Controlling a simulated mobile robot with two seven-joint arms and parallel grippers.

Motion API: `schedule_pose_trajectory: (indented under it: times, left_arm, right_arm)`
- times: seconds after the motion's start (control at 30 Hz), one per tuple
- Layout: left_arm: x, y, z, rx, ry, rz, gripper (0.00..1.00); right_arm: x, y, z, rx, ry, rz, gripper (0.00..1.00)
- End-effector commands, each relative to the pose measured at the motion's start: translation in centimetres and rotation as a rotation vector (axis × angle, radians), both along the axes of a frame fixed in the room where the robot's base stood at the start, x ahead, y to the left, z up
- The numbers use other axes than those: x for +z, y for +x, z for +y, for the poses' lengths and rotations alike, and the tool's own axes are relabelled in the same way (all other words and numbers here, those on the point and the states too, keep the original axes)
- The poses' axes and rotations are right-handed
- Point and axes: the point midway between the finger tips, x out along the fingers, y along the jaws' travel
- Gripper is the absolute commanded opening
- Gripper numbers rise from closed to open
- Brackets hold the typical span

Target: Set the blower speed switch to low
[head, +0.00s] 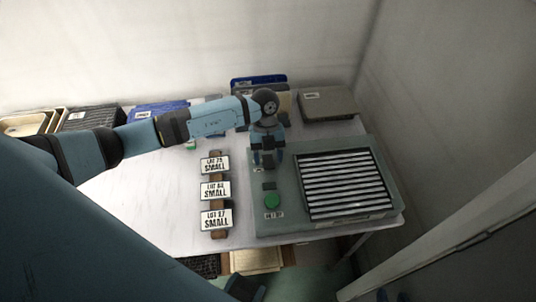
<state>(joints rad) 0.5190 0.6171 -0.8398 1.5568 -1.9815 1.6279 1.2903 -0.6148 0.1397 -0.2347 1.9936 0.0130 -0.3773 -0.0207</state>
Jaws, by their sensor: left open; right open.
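A grey-green panel unit (325,228) stands on the right part of the white table. A round green button (272,201) with a small label below it is on its left strip. A small dark part (269,186) sits just above the button. I cannot tell whether it is the blower speed switch. My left gripper (267,163) is open and points down over the upper part of this strip. It covers what lies under it, and a small label shows beside it. Whether it touches the panel is unclear.
A slatted grille (346,185) fills the panel's right side. Several "SMALL" lot signs (215,190) stand left of the panel. A closed grey case (327,104) and blue bins (258,80) are at the back. Bare table (150,205) lies left of the signs.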

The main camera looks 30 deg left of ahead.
Motion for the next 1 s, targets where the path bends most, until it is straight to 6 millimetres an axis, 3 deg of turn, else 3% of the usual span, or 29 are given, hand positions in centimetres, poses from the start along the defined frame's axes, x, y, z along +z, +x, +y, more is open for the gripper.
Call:
schedule_pose_trajectory:
  times: [0.23,0.4,0.47,0.63,1.0]
  left_arm:
    - [-0.1,0.0,0.0,0.000,0.000,0.000,0.57]
    - [-0.1,0.0,0.0,0.000,0.000,0.000,0.18]
    - [-0.1,0.0,0.0,0.000,0.000,0.000,0.08]
    - [0.2,-0.1,0.0,-0.001,0.026,-0.029,0.08]
    - [0.1,-0.7,-0.4,0.000,0.210,-0.276,0.08]
  right_arm:
    - [0.0,0.0,0.0,0.000,0.000,-0.001,0.43]
    - [0.0,0.0,0.0,0.000,0.000,-0.001,0.43]
    - [0.0,0.0,0.0,0.000,0.000,-0.001,0.43]
    - [0.4,0.0,0.0,-0.001,0.000,-0.001,0.43]
    - [1.2,0.1,0.0,0.000,0.001,-0.002,0.43]
